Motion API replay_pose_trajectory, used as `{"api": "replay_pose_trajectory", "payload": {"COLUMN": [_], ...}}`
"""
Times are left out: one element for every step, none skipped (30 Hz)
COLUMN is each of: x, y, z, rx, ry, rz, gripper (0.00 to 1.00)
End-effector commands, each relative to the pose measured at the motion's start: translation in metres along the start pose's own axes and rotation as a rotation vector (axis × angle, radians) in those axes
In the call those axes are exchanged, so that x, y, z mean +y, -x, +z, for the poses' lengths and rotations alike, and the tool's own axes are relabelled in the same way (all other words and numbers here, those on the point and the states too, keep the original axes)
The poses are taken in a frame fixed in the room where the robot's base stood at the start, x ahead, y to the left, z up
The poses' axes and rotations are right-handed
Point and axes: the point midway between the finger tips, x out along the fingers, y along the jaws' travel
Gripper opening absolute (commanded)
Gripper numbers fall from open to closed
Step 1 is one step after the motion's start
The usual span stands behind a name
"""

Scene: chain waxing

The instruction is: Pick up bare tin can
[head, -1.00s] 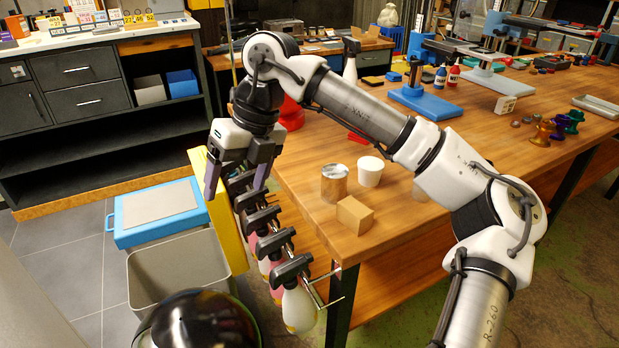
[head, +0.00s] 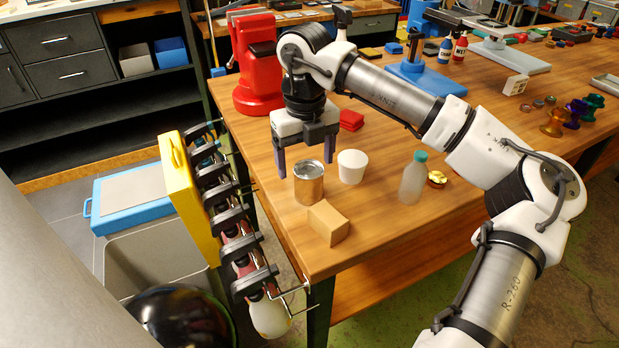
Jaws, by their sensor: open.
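The bare tin can (head: 309,184) is a shiny metal cylinder. It stands upright on the wooden workbench near its left front edge. My gripper (head: 304,170) points down with its two fingers spread wide, just behind and above the can in the picture. The fingertips show on either side of the can's upper part, and nothing is held between them. I cannot tell whether the fingers are level with the can or behind it.
A white cup (head: 352,167) stands right of the can, and a cardboard box (head: 328,223) is in front. A bottle with a teal cap (head: 412,180) stands farther right. A red machine (head: 257,65) is behind.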

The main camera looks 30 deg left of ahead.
Motion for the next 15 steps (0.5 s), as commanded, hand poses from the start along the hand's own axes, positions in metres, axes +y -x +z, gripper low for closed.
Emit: {"api": "replay_pose_trajectory", "payload": {"x": [0.000, 0.000, 0.000, 0.000, 0.000, 0.000, 0.000, -0.001, -0.002, -0.003, -0.004, -0.005, -0.006, -0.006, -0.006], "y": [-0.006, -0.009, -0.012, -0.013, -0.015, -0.017, -0.018, -0.020, -0.024, -0.028, -0.032, -0.037, -0.041, -0.045, -0.052], "z": [0.000, 0.000, 0.000, 0.000, 0.000, 0.000, 0.000, 0.000, 0.000, 0.000, 0.000, 0.000, 0.000, 0.000, 0.000], "rx": [0.001, 0.001, 0.000, -0.001, -0.001, -0.001, 0.000, 0.001, 0.001, 0.002, 0.002, 0.002, 0.001, 0.001, 0.002], "ry": [0.001, 0.000, 0.000, 0.000, 0.000, 0.000, 0.001, 0.001, 0.001, 0.001, 0.000, 0.000, 0.000, 0.001, 0.001], "rz": [0.003, 0.002, 0.002, 0.002, 0.002, 0.002, 0.002, 0.003, 0.003, 0.004, 0.005, 0.005, 0.005, 0.005, 0.005], "gripper": [0.79, 0.79, 0.79, 0.79, 0.79, 0.79, 0.79, 0.79, 0.79, 0.79, 0.79, 0.79, 0.79, 0.79, 0.79]}}
